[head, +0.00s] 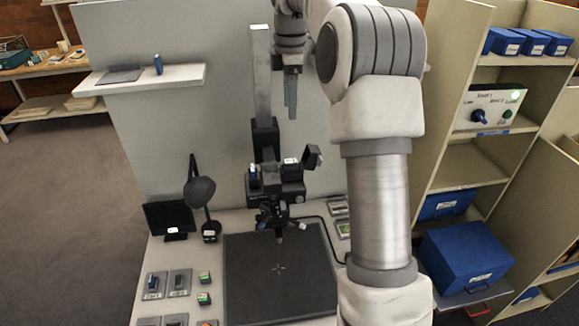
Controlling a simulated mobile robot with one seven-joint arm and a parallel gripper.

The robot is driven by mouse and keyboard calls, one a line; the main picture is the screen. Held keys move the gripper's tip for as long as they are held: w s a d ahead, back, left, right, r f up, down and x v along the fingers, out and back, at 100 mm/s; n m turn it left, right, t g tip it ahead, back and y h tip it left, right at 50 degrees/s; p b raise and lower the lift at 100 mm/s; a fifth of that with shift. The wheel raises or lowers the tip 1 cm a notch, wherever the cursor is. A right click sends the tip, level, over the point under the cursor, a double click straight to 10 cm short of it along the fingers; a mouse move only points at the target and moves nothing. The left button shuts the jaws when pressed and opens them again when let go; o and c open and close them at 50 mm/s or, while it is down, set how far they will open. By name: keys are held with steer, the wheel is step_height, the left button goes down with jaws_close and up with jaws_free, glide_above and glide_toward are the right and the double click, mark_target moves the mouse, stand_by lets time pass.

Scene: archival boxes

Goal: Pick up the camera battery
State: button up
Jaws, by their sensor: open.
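My gripper (291,98) hangs pointing down at the upper middle, in front of the grey panel and well above the table; its jaws are open and nothing shows between them. I cannot tell for sure which thing is the camera battery. Small dark blocks lie in grey trays at the table's left, one in the left tray (152,283) and one in the tray beside it (179,282). Two small blocks with green tops, an upper one (204,277) and a lower one (203,298), lie to their right. My gripper is apart from all of these.
A black camera on a column (277,180) stands over a dark board (278,272). A lamp (199,190) and a small black screen (170,218) stand left. My arm hides part of the table's right side. A shelf unit with blue boxes (466,252) stands right.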

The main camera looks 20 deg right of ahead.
glide_above(291, 160)
steer(key=f, duration=1.1)
steer(key=shift+s+a, duration=0.15)
steer(key=shift+a, duration=0.1)
steer(key=shift+d+f+p, duration=0.15)
steer(key=shift+f+p, duration=0.45)
steer(key=shift+f, duration=2.25)
jaws_close()
